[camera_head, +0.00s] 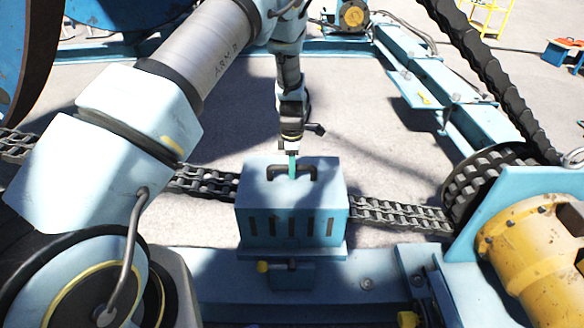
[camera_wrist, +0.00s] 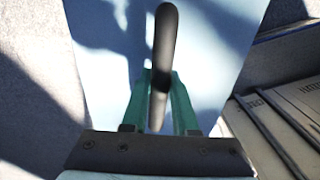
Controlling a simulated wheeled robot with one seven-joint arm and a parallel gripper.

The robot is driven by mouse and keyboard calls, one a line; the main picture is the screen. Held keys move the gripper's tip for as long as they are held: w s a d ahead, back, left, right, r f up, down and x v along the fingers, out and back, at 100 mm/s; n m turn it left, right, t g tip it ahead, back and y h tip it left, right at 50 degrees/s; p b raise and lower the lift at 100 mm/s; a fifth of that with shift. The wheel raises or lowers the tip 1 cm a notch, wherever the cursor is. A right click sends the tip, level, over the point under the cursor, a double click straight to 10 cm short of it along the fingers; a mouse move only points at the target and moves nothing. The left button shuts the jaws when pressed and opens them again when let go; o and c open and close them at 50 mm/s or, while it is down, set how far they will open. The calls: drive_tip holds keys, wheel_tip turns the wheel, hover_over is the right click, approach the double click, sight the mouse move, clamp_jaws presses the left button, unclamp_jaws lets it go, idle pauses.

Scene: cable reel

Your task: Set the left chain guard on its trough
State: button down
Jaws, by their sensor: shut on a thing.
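The chain guard (camera_head: 292,205) is a light blue box with dark slots in its front and a black handle on top. It stands upright over the chain, above the blue frame in the head view. My gripper (camera_head: 292,168) comes down from above and is shut on the black handle. In the wrist view the green fingers (camera_wrist: 160,105) lie on both sides of the handle (camera_wrist: 165,50), with the guard's pale top (camera_wrist: 215,40) behind. The trough is mostly hidden under the guard; I cannot tell whether the guard touches it.
The chain (camera_head: 395,212) runs out on both sides of the guard, to a sprocket (camera_head: 480,180) at right. A yellow motor (camera_head: 535,250) stands at the right front. A blue beam (camera_head: 430,80) lies behind. Open concrete floor (camera_head: 230,105) shows behind the guard.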

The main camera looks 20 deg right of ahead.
drive_tip(key=shift+f, duration=0.1)
drive_tip(key=c, duration=1.1)
unclamp_jaws()
drive_tip(key=shift+f, duration=0.1)
drive_tip(key=shift+c, duration=0.2)
drive_tip(key=o, duration=0.5)
drive_tip(key=shift+c, duration=0.2)
drive_tip(key=shift+r+p, duration=0.55)
drive_tip(key=shift+r, duration=0.4)
drive_tip(key=shift+r+b, duration=0.35)
drive_tip(key=shift+b, duration=0.25)
wheel_tip(320, 180, up, 11)
drive_tip(key=b, duration=0.2)
